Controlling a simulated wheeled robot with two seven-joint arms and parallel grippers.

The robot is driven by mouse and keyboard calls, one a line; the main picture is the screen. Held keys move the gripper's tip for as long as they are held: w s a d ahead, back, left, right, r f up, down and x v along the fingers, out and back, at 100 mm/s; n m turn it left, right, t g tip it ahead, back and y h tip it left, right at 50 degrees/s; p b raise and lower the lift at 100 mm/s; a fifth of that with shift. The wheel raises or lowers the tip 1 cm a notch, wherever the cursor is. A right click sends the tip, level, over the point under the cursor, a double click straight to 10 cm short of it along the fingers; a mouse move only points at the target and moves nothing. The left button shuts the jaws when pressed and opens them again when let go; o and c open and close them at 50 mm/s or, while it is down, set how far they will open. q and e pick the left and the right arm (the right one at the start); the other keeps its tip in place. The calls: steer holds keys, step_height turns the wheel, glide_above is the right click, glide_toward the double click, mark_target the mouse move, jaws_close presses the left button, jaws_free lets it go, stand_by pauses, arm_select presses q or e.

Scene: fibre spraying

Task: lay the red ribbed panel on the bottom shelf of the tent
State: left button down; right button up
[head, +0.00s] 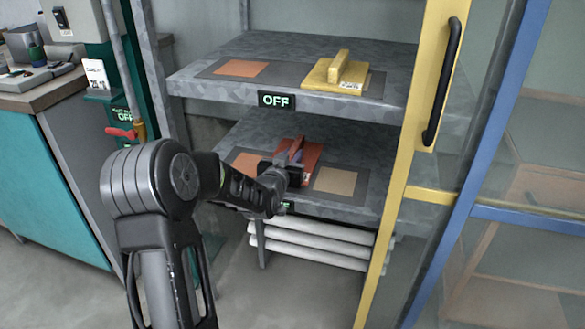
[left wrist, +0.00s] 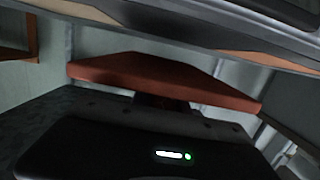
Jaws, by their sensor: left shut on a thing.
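The red ribbed panel (head: 312,155) is at the bottom shelf (head: 345,207) of the tent in the head view, between an orange patch and a tan patch. My left gripper (head: 290,166) is shut on the panel and reaches in from the left, covering part of it. In the left wrist view the panel (left wrist: 160,78) spans the picture just beyond the gripper body, seen nearly edge-on. I cannot tell whether its underside touches the shelf. My right gripper is in neither view.
The upper shelf (head: 260,50) above carries a yellow panel with a handle (head: 336,72) and an OFF sign. A yellow door frame with a black handle (head: 443,80) stands to the right. White rolls (head: 310,242) lie under the bottom shelf. A teal cabinet (head: 50,190) is at left.

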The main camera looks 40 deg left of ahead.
arm_select(q)
steer(key=shift+r, duration=0.2)
steer(key=shift+f+b, duration=0.55)
steer(key=shift+f, duration=1.35)
steer(key=shift+f, duration=0.1)
steer(key=shift+f, duration=0.1)
steer(key=c, duration=1.3)
jaws_free()
